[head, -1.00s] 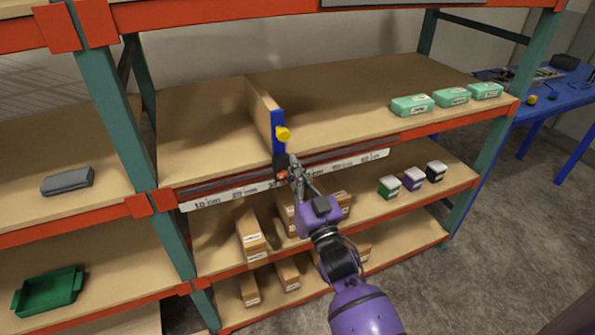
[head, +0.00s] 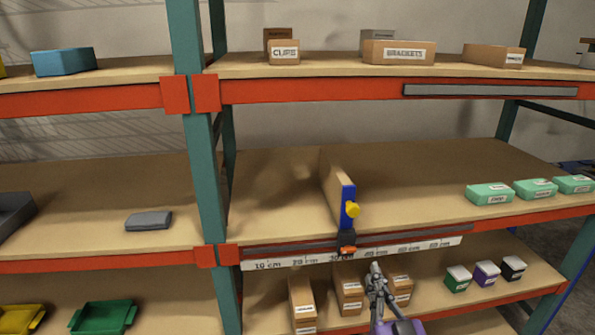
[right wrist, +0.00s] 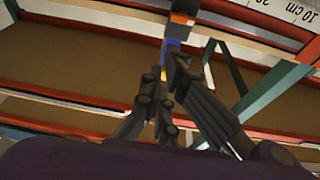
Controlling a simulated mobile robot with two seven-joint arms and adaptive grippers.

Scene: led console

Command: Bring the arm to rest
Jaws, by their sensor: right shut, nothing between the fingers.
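My right gripper (head: 376,271) is shut and empty in the lower middle of the head view. It is in front of the lower shelf, a little below the ruler strip, and apart from the divider. It also shows large in the right wrist view (right wrist: 168,72). The shelf divider (head: 335,190) stands upright on the middle shelf, with a blue front edge, a yellow knob (head: 352,209) and a black and orange slider (head: 346,243) at the ruler strip (head: 290,262). My left gripper is out of view.
Three teal boxes (head: 490,194) sit right on the middle shelf. Cardboard boxes (head: 302,297) and three small lidded boxes (head: 457,279) are on the shelf below. Labelled boxes (head: 398,52) stand on the top shelf. A grey case (head: 149,221) lies in the left bay.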

